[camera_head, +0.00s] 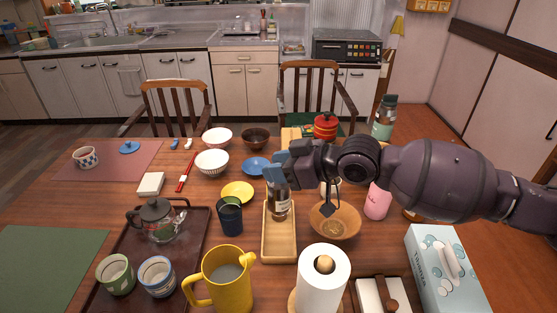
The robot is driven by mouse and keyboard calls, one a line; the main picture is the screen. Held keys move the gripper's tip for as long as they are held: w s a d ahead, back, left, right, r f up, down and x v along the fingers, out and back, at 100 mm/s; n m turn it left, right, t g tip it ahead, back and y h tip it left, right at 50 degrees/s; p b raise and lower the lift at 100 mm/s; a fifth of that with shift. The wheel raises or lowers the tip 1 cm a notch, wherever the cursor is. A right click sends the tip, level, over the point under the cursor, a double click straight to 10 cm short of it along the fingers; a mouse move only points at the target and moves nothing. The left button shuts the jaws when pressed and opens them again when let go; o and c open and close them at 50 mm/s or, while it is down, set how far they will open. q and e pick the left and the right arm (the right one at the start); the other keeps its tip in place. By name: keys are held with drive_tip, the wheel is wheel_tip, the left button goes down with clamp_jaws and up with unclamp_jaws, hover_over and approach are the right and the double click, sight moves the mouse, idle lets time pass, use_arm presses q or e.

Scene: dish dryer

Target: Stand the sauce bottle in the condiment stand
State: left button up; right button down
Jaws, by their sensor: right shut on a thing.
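The sauce bottle (279,207) is a dark glass bottle with a pale label, held roughly upright. My right gripper (277,174) is shut on its upper part, which the blue fingers partly hide. The condiment stand (279,247) is a long, light wooden tray with a low rim in the middle of the table. The bottle is at the stand's far end in the picture. I cannot tell whether its base touches the stand's floor or hangs just above it. The near part of the stand is empty. My left gripper is not in view.
A navy cup (230,217) stands close left of the stand and a wooden bowl (334,226) close right. A yellow mug (224,280) and a paper roll (322,275) stand in front. A dark tray (187,246) holds a teapot (156,222) and two cups.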

sight(278, 199)
wheel_tip(278, 199, down, 8)
drive_tip(key=shift+r+b, duration=0.25)
drive_tip(key=shift+b, duration=0.3)
drive_tip(key=shift+f, duration=0.8)
wheel_tip(278, 199, down, 5)
drive_tip(key=shift+f+b, duration=0.15)
drive_tip(key=shift+b, duration=0.45)
drive_tip(key=shift+f, duration=0.2)
drive_tip(key=c, duration=0.7)
unclamp_jaws()
